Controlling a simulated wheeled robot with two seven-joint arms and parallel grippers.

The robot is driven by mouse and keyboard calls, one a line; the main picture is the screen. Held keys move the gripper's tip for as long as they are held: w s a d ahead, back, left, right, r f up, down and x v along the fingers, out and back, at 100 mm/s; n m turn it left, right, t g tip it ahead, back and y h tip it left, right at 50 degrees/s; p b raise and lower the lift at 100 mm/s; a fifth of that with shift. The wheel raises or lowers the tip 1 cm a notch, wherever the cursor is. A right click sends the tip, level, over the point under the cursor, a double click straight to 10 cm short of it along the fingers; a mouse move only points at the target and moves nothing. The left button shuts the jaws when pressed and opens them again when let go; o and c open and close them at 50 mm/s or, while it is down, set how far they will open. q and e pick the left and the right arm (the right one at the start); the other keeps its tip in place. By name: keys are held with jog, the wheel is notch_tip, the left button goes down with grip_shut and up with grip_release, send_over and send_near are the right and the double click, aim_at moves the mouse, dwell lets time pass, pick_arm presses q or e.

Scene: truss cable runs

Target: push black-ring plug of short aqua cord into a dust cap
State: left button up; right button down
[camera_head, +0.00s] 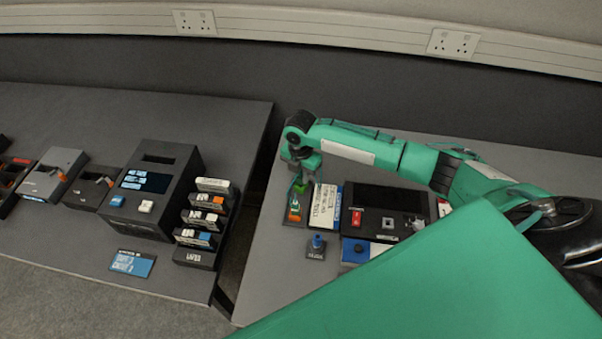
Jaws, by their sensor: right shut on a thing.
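My right gripper (302,180) reaches in from the right over the right-hand table and points down. It is shut on a small green part (299,188), too small and too covered to tell whether it is the black-ring plug. Right below is a narrow dark holder (294,217) with a green and orange piece; I cannot tell whether the held part touches it. A blue upright piece (317,241) stands on a small dark labelled base nearer to me. I cannot make out the aqua cord's run or identify a dust cap. My left gripper is not in view.
A white printed card (323,207) and a black box (381,211) with red and grey parts lie right of the gripper. A blue box (355,250) sits in front. The left table (75,240) holds several dark devices; a gap separates the tables. My green body part covers the lower right.

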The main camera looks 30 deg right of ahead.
jog(key=shift+f, duration=0.4)
dwell(0.5)
jog(key=shift+p, duration=0.45)
jog(key=shift+f, duration=0.4)
dwell(0.4)
dwell(0.8)
jog(key=c, duration=1.2)
grip_release()
jog(key=shift+r+p, duration=2.55)
jog(key=shift+p, duration=0.05)
